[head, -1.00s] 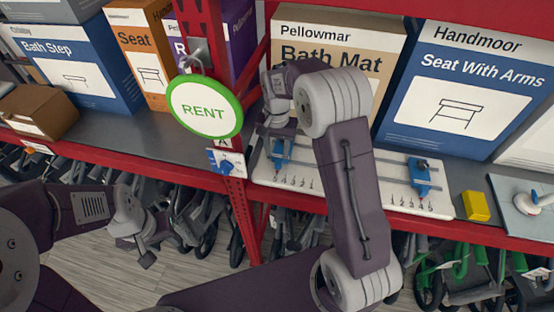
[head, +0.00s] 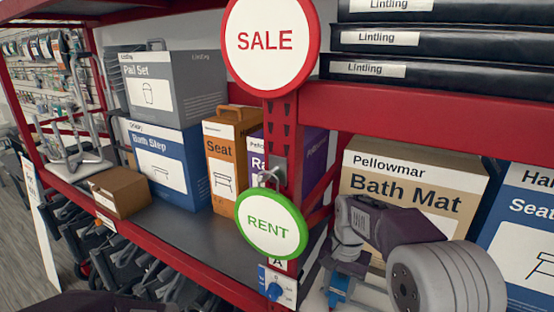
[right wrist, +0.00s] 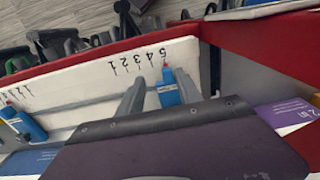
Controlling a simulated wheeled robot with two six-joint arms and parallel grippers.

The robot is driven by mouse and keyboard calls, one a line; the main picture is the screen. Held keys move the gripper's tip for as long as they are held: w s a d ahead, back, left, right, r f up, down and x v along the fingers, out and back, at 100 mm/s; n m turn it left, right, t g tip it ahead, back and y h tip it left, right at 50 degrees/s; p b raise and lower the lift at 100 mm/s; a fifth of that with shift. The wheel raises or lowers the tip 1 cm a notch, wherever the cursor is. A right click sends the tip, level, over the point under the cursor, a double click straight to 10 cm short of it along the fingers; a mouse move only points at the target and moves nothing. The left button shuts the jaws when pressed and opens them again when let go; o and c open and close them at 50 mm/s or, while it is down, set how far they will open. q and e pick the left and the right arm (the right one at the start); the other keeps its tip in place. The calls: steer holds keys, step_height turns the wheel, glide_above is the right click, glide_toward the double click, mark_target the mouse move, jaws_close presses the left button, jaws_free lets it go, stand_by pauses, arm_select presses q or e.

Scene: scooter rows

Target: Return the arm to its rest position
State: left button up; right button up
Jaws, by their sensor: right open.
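My right gripper (head: 345,256) hangs low in front of the Bath Mat box in the head view, its fingertips hard to make out. In the right wrist view its two grey fingers (right wrist: 173,68) are open and spread. A blue slider (right wrist: 168,92) on the white numbered board (right wrist: 100,68) appears between them; I cannot tell whether they touch it. Some of this blue also shows beneath the gripper in the head view (head: 339,288). A second blue slider (right wrist: 24,124) sits at the board's other end. My left gripper is out of view.
A green-rimmed RENT sign (head: 271,224) and red SALE sign (head: 269,42) hang on the red post left of my right arm. The Bath Mat box (head: 400,178) stands behind it. A Seat box (head: 222,160), Bath Step box (head: 165,160) and small brown carton (head: 120,192) share the shelf.

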arm_select(q)
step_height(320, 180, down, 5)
steer(key=b, duration=0.3)
arm_select(e)
steer(key=s+f+n+t, duration=0.1)
steer(key=s+f+n, duration=0.5)
steer(key=s+f, duration=0.7)
steer(key=shift+s+f, duration=0.4)
steer(key=shift+s, duration=0.8)
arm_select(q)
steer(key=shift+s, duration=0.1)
arm_select(e)
steer(key=shift+d, duration=0.1)
